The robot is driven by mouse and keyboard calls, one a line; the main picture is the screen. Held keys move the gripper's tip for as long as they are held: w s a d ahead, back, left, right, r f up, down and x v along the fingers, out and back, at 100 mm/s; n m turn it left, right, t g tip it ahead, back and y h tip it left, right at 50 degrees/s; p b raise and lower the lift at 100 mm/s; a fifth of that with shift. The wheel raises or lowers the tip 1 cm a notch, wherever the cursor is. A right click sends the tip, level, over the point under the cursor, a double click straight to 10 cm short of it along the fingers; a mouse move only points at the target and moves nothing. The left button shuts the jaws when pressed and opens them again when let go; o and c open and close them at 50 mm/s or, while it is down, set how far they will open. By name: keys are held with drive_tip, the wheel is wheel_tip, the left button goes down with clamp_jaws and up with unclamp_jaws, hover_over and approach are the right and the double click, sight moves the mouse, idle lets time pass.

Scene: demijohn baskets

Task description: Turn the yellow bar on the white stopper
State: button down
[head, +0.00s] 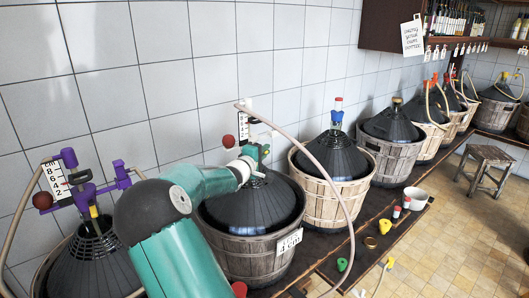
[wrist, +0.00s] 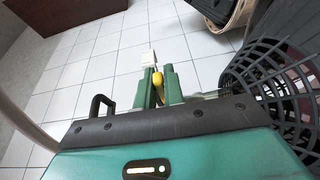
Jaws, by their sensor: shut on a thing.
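In the wrist view my gripper (wrist: 160,88) has its two green fingers closed on the yellow bar (wrist: 158,78). A small white block (wrist: 148,58), which looks like the white stopper, shows just beyond the fingertips. How the bar joins it is hard to see. In the head view my arm reaches to the neck of a black-covered demijohn (head: 250,208) in a wooden basket. A green fitting (head: 265,138) with a red ball and a cm scale stands at that neck.
At left, another demijohn (head: 92,262) carries a purple fitting (head: 121,177). More basketed demijohns line the tiled wall to the right. A black mesh (wrist: 270,85) is close at right in the wrist view.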

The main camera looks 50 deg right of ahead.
drive_tip(key=c, duration=1.5)
unclamp_jaws()
drive_tip(key=shift+a, duration=0.1)
drive_tip(key=s+a, duration=0.2)
drive_tip(key=a, duration=1.1)
drive_tip(key=shift+a, duration=0.25)
